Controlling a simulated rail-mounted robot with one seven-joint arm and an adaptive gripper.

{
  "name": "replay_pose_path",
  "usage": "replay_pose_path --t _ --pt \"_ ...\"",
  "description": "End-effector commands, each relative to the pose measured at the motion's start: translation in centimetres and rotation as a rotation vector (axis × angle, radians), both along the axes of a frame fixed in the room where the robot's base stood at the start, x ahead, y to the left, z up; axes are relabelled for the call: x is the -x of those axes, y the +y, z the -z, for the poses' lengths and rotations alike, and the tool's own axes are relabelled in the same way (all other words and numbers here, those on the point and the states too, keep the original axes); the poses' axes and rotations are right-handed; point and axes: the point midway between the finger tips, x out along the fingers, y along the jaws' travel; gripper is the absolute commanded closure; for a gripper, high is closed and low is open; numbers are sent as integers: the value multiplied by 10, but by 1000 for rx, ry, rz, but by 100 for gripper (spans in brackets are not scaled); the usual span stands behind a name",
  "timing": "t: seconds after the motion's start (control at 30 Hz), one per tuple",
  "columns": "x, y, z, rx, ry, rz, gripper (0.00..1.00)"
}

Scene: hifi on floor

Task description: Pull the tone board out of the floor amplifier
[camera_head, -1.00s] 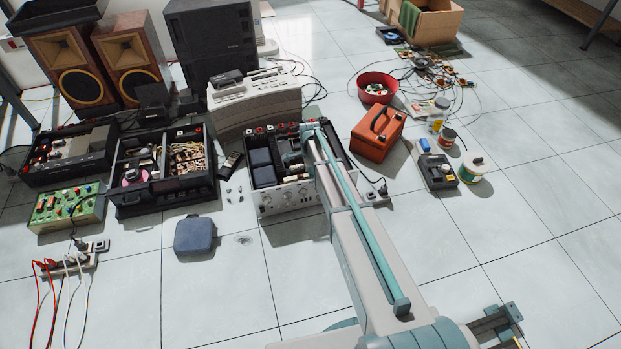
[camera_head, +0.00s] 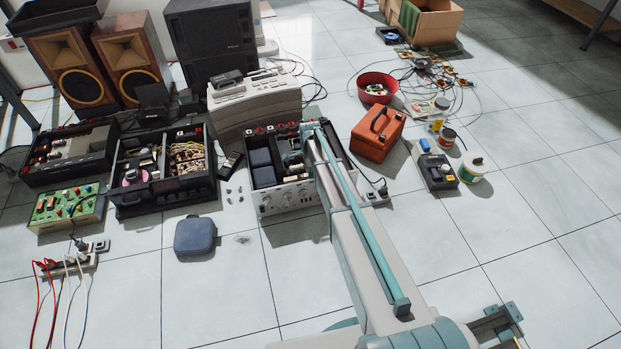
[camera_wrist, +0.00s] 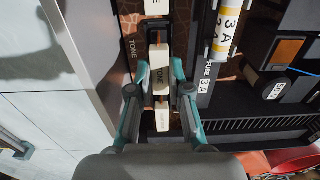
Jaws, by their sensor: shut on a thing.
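The floor amplifier (camera_head: 285,199), with a silver knobbed front and an open top, stands on the tiles in the middle of the head view. In the wrist view, the tone board (camera_wrist: 160,78) shows as a cream block end-on, with small lettering, in line with other cream parts. "TONE" is printed on the brown surface beside it. My gripper (camera_wrist: 158,92) has its teal fingers on both sides of the tone board, shut on it, inside the amplifier. In the head view my arm hides the fingers and the board. How deep the board sits cannot be told.
A yellow-banded fuse (camera_wrist: 228,28) marked 3A and dark parts lie to the right in the wrist view. The amplifier's metal wall (camera_wrist: 88,50) is close on the left. An orange toolbox (camera_head: 378,135) stands right of the amplifier, a blue-grey case (camera_head: 195,236) front left.

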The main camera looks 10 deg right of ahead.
Motion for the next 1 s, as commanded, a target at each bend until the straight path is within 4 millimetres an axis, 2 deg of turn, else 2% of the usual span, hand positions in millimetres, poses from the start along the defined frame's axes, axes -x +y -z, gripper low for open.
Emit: replay_pose_path --t 0.27,1.0 --pt "0 0 -5 0 0 0 100" --pt "0 0 -45 0 0 0 100"
